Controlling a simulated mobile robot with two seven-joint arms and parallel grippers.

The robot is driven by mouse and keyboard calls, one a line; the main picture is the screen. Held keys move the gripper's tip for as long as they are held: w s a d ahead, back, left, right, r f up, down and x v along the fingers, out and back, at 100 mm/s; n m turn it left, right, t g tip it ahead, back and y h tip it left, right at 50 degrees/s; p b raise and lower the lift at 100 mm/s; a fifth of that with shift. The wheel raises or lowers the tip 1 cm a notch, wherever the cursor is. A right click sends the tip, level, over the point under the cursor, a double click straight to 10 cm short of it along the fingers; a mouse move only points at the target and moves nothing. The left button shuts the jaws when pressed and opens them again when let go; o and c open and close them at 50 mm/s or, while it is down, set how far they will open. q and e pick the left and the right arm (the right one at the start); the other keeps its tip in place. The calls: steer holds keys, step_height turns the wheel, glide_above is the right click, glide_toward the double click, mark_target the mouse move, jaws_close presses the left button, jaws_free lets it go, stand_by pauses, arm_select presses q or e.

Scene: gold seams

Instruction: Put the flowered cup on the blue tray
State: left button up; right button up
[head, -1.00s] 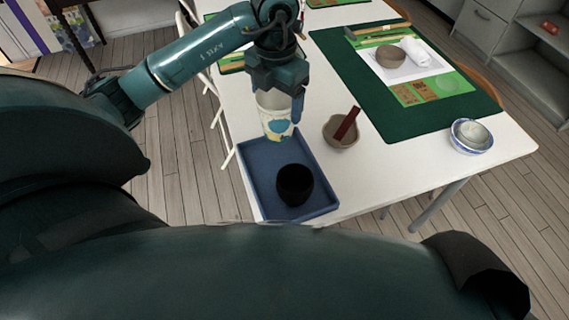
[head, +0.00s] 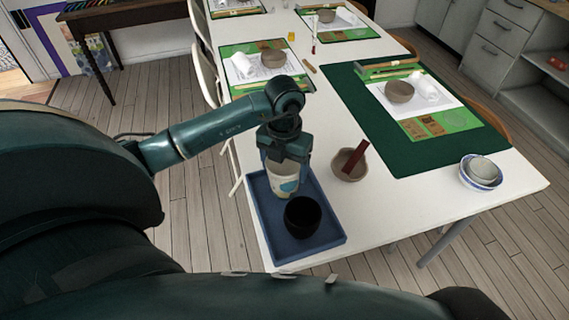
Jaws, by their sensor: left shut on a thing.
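The flowered cup (head: 283,180), pale with a blue and yellow pattern, is in my left gripper (head: 284,162) in the head view. The gripper is shut on its upper part from above. The cup is upright over the far part of the blue tray (head: 291,250). I cannot tell whether its base touches the tray; the black bowl hides part of the view there. The tray lies at the table's near left corner. My right gripper is not in view.
A black bowl (head: 302,217) stands on the tray, just in front of the cup. A brown bowl (head: 349,165) with a dark red stick stands right of the tray. Blue-rimmed bowls (head: 481,173) sit at the right edge. A green mat (head: 400,154) lies behind. The white table (head: 400,210) is clear at front right.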

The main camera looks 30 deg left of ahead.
arm_select(q)
steer(key=o, duration=0.6)
steer(key=shift+f, duration=0.15)
steer(key=o, duration=0.5)
steer(key=shift+r, duration=0.4)
step_height(320, 180, up, 12)
steer(key=shift+f, duration=0.15)
